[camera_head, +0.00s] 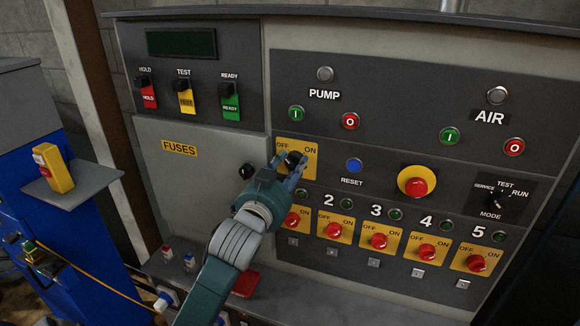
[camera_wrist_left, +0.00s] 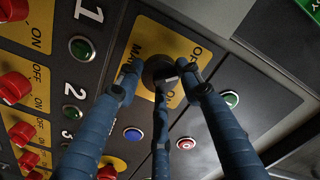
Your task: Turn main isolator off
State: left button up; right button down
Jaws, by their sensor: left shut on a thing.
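The main isolator is a black rotary knob (camera_head: 293,158) on a yellow plate (camera_head: 311,162) marked OFF and ON, left of the blue RESET button. My left gripper (camera_head: 290,166) reaches up from below and is shut on this knob. In the left wrist view the three blue fingers (camera_wrist_left: 160,88) surround the black knob (camera_wrist_left: 158,70), with its yellow plate (camera_wrist_left: 140,42) behind. A pale mark shows on the knob's face. I cannot tell clearly whether it points to OFF or ON. The fingers hide part of the plate. My right gripper is not in view.
Below is a row of red rotary switches (camera_head: 340,229) on yellow plates, with green buttons above. The RESET button (camera_head: 354,165) and a red emergency button (camera_head: 416,186) are to the right. A black knob (camera_head: 246,172) on the fuse door is close left.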

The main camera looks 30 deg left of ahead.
pick_arm(q)
jog(key=shift+d+r, duration=0.1)
jog(key=shift+r, duration=0.1)
jog(key=o, duration=0.8)
jog(key=shift+c, duration=0.2)
jog(key=o, duration=0.4)
jog(key=shift+d, duration=0.1)
jog(key=shift+c, duration=0.2)
jog(key=shift+s+f, duration=0.1)
jog(key=v, duration=0.7)
jog(key=shift+s, duration=0.1)
